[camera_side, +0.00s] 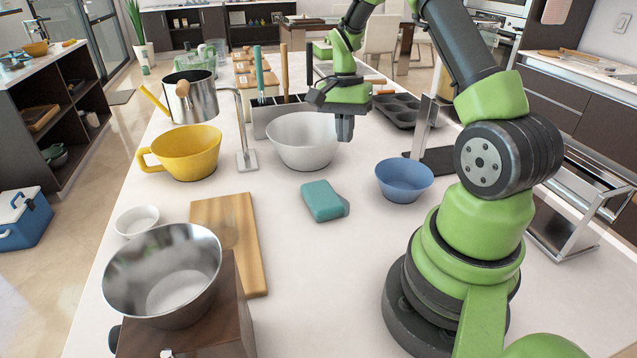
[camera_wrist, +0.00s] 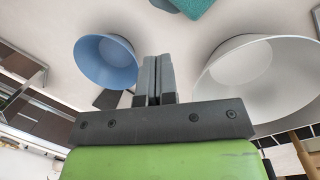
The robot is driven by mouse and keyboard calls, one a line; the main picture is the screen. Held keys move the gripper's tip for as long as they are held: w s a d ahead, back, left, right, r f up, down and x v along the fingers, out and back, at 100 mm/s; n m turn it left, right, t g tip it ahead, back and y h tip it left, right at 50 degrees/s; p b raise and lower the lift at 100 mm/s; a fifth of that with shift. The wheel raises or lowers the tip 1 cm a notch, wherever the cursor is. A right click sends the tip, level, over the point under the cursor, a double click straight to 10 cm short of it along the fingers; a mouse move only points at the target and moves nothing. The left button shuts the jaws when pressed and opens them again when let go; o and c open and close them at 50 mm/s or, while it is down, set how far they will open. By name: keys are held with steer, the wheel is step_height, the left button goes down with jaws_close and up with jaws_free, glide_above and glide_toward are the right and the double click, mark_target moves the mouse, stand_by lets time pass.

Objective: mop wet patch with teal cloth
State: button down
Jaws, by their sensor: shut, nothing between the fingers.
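The folded teal cloth (camera_side: 322,200) lies on the white counter in the side view, in front of the white bowl and left of the blue bowl. A darker patch (camera_side: 343,208) shows at its right edge; I cannot tell whether this is the wet patch. The cloth also shows at the top edge of the wrist view (camera_wrist: 192,7). My gripper (camera_side: 344,138) is above the counter, behind the cloth and at the right side of the white bowl. Its fingers (camera_wrist: 155,75) are together and empty in the wrist view, apart from the cloth.
The white bowl (camera_side: 303,150) and blue bowl (camera_side: 404,190) stand near my gripper. A yellow bowl (camera_side: 188,155), a cutting board (camera_side: 250,240) and a metal bowl (camera_side: 165,290) stand to the left. The counter front of the cloth is clear.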

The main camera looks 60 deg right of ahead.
mark_target(322, 192)
steer(key=d+m+t, duration=0.2)
steer(key=d+m, duration=0.2)
steer(key=d, duration=0.1)
steer(key=shift+y, duration=0.3)
steer(key=f, duration=0.8)
steer(key=shift+s+f, duration=0.25)
steer(key=shift+s, duration=0.15)
steer(key=shift+a+f, duration=0.15)
steer(key=w+a, duration=0.1)
steer(key=a, duration=0.2)
steer(key=w+a, duration=0.1)
steer(key=a, duration=0.3)
steer(key=w+a, duration=0.1)
steer(key=a, duration=0.3)
steer(key=shift+a, duration=0.15)
steer(key=shift+w+f, duration=0.1)
steer(key=shift+f, duration=0.75)
steer(key=shift+s+d, duration=0.2)
steer(key=shift+d, duration=0.4)
